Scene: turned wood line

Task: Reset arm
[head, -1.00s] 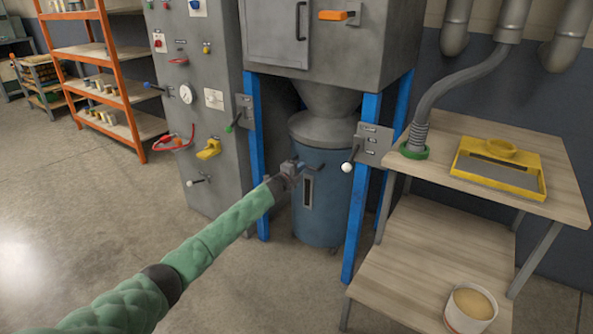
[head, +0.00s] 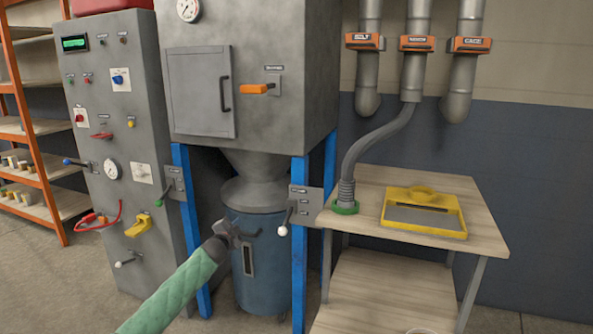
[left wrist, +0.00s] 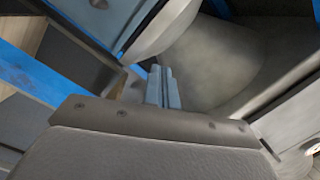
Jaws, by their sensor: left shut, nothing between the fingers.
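My left arm in its green sleeve reaches up from the bottom of the head view. Its gripper (head: 238,233) is in front of the upper part of the blue drum (head: 266,275), under the grey hopper cone. The head view does not settle whether it touches the drum. In the left wrist view the fingers (left wrist: 163,88) are together with nothing between them. My right gripper is not in view.
A lever with a white knob (head: 283,230) and blue posts (head: 299,250) stand close right of the gripper. A grey control panel (head: 120,160) is on the left. A wooden table (head: 480,225) on the right bears a yellow tray (head: 457,232).

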